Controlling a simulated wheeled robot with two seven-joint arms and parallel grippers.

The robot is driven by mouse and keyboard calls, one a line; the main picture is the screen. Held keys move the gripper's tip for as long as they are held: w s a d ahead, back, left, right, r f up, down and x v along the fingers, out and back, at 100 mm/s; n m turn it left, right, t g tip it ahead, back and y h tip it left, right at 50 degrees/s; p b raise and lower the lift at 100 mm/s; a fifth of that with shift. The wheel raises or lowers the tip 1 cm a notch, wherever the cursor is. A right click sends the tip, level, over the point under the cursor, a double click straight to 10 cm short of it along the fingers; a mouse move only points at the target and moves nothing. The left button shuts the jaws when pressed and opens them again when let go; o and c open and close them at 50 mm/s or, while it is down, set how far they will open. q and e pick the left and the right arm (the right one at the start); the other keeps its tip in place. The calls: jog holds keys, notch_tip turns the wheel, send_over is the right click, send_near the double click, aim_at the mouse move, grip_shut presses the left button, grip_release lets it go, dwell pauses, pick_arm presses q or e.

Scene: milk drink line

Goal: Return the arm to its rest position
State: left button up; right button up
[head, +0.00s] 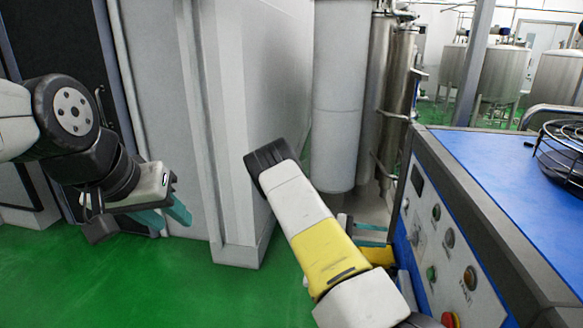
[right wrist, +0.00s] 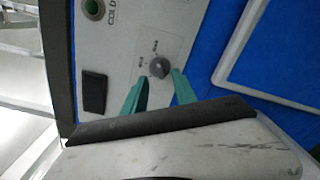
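My left gripper (head: 168,214) hangs at the left in the head view, its teal fingers apart, with nothing between them. My right arm (head: 318,245) crosses the middle of the head view, white with a yellow band. Its gripper is mostly hidden behind the arm there; only a bit of teal shows beside the machine. In the right wrist view my right gripper (right wrist: 160,82) has its two teal fingers apart and nothing held. A round grey knob (right wrist: 159,67) shows just beyond the fingertips; I cannot tell the gap to it.
The blue-topped machine (head: 500,165) stands close on the right, its front panel (head: 435,235) carrying knobs and buttons. A wire-guarded round part (head: 562,150) sits on top. A grey cabinet (head: 245,110) and a pale column (head: 340,100) stand behind. Green floor (head: 60,275) is clear at lower left.

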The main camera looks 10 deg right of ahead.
jog(key=s+a+r+t+y, duration=0.6)
jog(key=s+a+r+y, duration=0.3)
jog(key=r, duration=0.5)
jog(key=s+a+r+m+t+y, duration=0.1)
jog(key=s+a+r+t+y, duration=0.4)
jog(key=s+a+r+y, duration=0.5)
jog(key=shift+s+a+r+m+t, duration=0.35)
jog(key=shift+s+a+r, duration=0.9)
jog(key=shift+r, duration=0.6)
